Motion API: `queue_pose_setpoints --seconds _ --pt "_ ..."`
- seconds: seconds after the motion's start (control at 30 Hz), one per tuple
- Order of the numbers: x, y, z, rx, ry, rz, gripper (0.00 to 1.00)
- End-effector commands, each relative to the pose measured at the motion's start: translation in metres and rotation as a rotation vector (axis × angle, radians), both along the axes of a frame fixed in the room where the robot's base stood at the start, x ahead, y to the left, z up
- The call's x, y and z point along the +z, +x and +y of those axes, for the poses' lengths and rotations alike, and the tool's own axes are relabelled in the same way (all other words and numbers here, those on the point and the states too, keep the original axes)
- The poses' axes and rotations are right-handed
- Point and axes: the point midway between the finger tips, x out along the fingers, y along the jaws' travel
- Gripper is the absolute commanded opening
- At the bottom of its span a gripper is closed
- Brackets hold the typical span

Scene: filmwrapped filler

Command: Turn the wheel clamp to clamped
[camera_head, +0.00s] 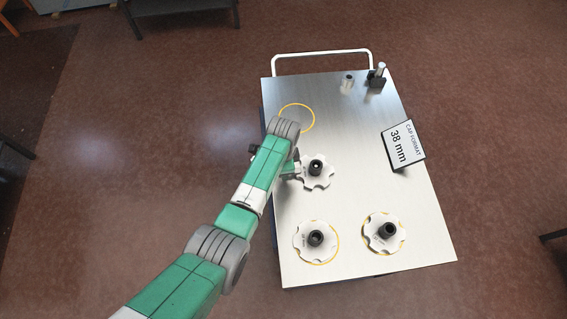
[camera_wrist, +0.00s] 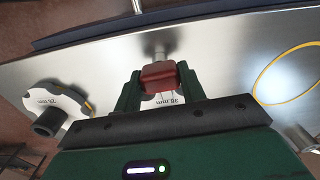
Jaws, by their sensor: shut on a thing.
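My gripper (camera_wrist: 158,76) is shut on a dark red block (camera_wrist: 159,79) in the wrist view. The block looks like the handle of the wheel clamp, but its turned position cannot be read. A short grey metal post (camera_wrist: 156,48) shows just beyond it. A white star wheel (camera_head: 322,182) marked 38 mm lies under my gripper, largely hidden by it in the wrist view. In the head view my gripper (camera_head: 292,169) is at this wheel's left side, partly hidden by my arm. A black knob (camera_head: 316,166) stands at the wheel's middle.
Two more star wheels with black knobs, one at left (camera_head: 303,250) and one at right (camera_head: 373,220), lie near the front of the metal table (camera_head: 360,120). An empty yellow ring (camera_head: 313,110) is behind. A 38 mm sign (camera_head: 403,146) stands at the right edge; small posts (camera_head: 377,77) stand at the back.

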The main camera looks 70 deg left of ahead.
Motion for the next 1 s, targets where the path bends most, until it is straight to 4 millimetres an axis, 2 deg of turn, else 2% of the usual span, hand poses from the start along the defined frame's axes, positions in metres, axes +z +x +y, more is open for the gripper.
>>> queue_pose_setpoints --seconds 0.3,0.73,0.77,0.83,1.0 --pt "0.0005 0.0005 0.0002 -0.065 0.001 -0.001 0.17" --pt "0.0006 0.0005 0.0002 -0.072 0.001 -0.001 0.17" --pt "0.0006 0.0005 0.0002 -0.073 0.001 -0.001 0.46" --pt "0.0005 0.0004 0.0001 -0.072 0.001 0.000 0.60" --pt "0.0003 0.0003 0.0000 -0.071 0.000 0.000 0.62"
